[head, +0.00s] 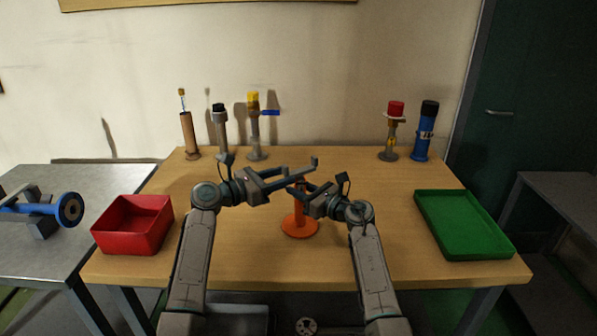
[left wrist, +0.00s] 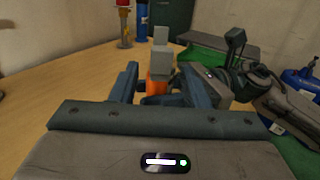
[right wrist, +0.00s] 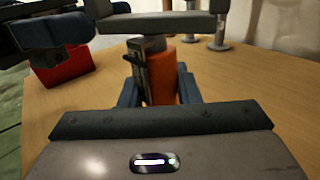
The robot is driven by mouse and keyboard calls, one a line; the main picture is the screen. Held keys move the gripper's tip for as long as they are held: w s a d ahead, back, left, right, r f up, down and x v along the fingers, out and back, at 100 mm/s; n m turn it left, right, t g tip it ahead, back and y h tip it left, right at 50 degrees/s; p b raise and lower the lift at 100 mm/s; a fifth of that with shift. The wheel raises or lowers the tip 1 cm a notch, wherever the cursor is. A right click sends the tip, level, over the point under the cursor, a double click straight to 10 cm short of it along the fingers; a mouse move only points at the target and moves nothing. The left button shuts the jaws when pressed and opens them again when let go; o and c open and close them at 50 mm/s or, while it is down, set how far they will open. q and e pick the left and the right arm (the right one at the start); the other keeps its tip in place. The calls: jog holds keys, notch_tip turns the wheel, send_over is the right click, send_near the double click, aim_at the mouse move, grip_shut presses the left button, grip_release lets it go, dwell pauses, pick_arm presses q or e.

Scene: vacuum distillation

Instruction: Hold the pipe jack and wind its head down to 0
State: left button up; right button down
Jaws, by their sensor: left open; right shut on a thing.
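The orange pipe jack (head: 299,220) stands upright on its round base near the middle of the wooden table. Its grey metal head shows above the orange body in the left wrist view (left wrist: 161,62) and the right wrist view. My right gripper (head: 305,194) is shut on the orange body (right wrist: 161,85). My left gripper (head: 291,181) is open at the height of the head, with a finger on each side of it in the left wrist view. I cannot tell whether the left fingers touch it. The head's scale reading cannot be made out.
A red bin (head: 132,224) stands at the left and a green tray (head: 464,224) at the right. Several upright tools, including a blue cylinder (head: 425,132), stand along the back edge. A grey side table (head: 30,250) holds a blue device (head: 45,209). The front middle is clear.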

aim_at(298, 170)
pick_arm(q)
jog(key=x, duration=0.6)
jog(key=shift+a, duration=0.1)
grip_shut()
jog(key=shift+g, duration=0.3)
jog(key=shift+w+m+g+h, duration=0.1)
jog(key=shift+m+g+h, duration=0.6)
jog(key=shift+m+g, duration=0.35)
jog(key=shift+m+g+h, duration=0.7)
jog(key=shift+m+g, duration=0.95)
jog(key=shift+g, duration=1)
grip_release()
